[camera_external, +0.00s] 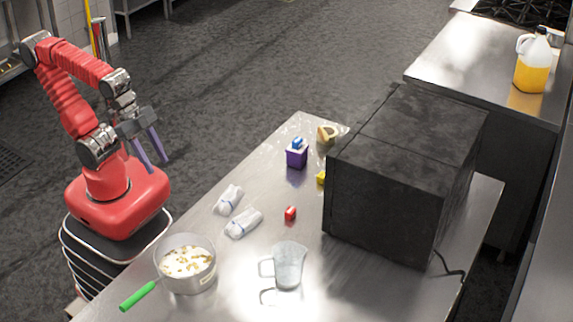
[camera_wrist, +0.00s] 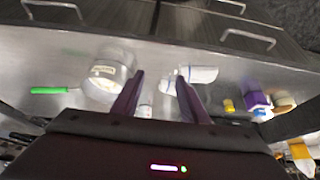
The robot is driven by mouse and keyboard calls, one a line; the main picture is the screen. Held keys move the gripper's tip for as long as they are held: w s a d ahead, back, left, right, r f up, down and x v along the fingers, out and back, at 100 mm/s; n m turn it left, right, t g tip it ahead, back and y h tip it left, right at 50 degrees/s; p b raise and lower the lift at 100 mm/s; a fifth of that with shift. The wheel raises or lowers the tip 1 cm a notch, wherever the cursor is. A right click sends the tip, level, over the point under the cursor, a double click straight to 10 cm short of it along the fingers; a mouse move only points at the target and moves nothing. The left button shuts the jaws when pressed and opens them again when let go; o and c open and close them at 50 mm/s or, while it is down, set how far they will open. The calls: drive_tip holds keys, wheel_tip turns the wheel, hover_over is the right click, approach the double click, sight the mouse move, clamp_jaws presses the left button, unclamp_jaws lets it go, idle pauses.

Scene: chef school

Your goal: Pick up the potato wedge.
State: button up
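No object is clearly recognisable as a potato wedge. A small yellow piece (camera_external: 321,177) lies beside the black box, partly hidden by it; a yellow piece also shows in the wrist view (camera_wrist: 229,105). A tan and dark rounded item (camera_external: 326,134) lies at the table's far end; I cannot tell whether either is the wedge. My gripper (camera_external: 153,164) is raised at the left, off the table's side and far from both. Its two fingers also show in the wrist view (camera_wrist: 159,76), spread apart with nothing held between them.
On the steel table (camera_external: 240,285) are a black box (camera_external: 385,180), a pot (camera_external: 187,280) with a green handle (camera_external: 138,296), a clear jug (camera_external: 289,268), two white rolls (camera_external: 243,223), a red item (camera_external: 290,213) and a purple box (camera_external: 297,158). A yellow-filled jug (camera_external: 533,75) stands on another counter.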

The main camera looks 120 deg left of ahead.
drive_tip(key=w+a+r+n+g+h, duration=0.1)
drive_tip(key=w+a+r+n, duration=0.35)
drive_tip(key=w, duration=0.25)
drive_tip(key=w+a+r+n+g+h, duration=0.1)
drive_tip(key=w+a+r+n, duration=0.3)
drive_tip(key=w, duration=0.4)
drive_tip(key=w+a+f+n+t+h, duration=0.1)
drive_tip(key=w+a+n, duration=0.3)
drive_tip(key=a, duration=0.5)
drive_tip(key=w+a+n+h, duration=0.1)
drive_tip(key=w+a+n, duration=0.2)
drive_tip(key=w+a, duration=0.45)
drive_tip(key=s+a+f+n+t+h, duration=0.1)
drive_tip(key=a+f+n, duration=0.2)
drive_tip(key=a, duration=0.9)
drive_tip(key=s+a+f+n+t+h, duration=0.1)
drive_tip(key=a+f+n+t, duration=0.15)
drive_tip(key=a, duration=0.85)
drive_tip(key=s+a+f+n+t, duration=0.1)
drive_tip(key=s+a+f, duration=0.3)
drive_tip(key=a, duration=0.4)
drive_tip(key=s+a+f+n+t, duration=0.1)
drive_tip(key=s+a+f+n, duration=0.2)
drive_tip(key=s+a+f, duration=0.2)
drive_tip(key=s+a, duration=0.1)
drive_tip(key=a, duration=0.2)
drive_tip(key=shift+s+n+t, duration=0.3)
drive_tip(key=shift+s+t, duration=0.05)
drive_tip(key=shift+s, duration=0.05)
